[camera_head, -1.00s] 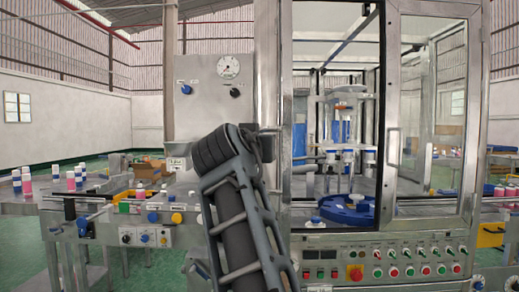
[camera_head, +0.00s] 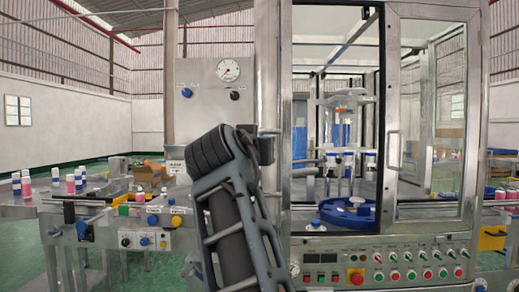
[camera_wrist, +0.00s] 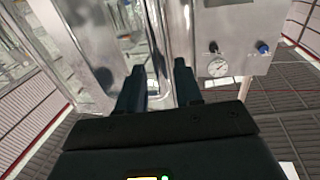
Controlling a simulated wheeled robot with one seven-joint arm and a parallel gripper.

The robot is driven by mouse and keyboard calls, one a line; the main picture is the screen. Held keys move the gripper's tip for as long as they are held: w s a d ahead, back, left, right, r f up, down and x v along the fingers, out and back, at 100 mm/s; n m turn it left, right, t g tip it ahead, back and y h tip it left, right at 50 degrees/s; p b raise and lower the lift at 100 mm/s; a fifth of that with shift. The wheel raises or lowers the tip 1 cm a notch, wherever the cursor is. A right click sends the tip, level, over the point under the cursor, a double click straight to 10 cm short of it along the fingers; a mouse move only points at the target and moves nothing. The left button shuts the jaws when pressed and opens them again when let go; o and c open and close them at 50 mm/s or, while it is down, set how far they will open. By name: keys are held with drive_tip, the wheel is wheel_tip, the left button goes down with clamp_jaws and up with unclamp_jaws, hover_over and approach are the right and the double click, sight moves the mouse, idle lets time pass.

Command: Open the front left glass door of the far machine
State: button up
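The far machine is a steel-framed cabinet with glass front doors. Its front left bay (camera_head: 336,120) looks uncovered, showing blue and white parts inside. A steel upright (camera_head: 270,90), possibly the left door seen nearly edge-on, stands at the bay's left side. The front right glass door (camera_head: 432,120) is shut, with a vertical handle (camera_head: 394,150).
A control panel with buttons (camera_head: 390,275) runs below the doors. A steel cabinet with a gauge (camera_head: 228,70) stands left of the upright. A conveyor (camera_head: 100,200) with several pink and blue-capped bottles is at the left. Green floor shows below it.

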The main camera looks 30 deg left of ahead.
drive_tip(key=b+v, duration=0.1)
drive_tip(key=v, duration=0.5)
idle(0.4)
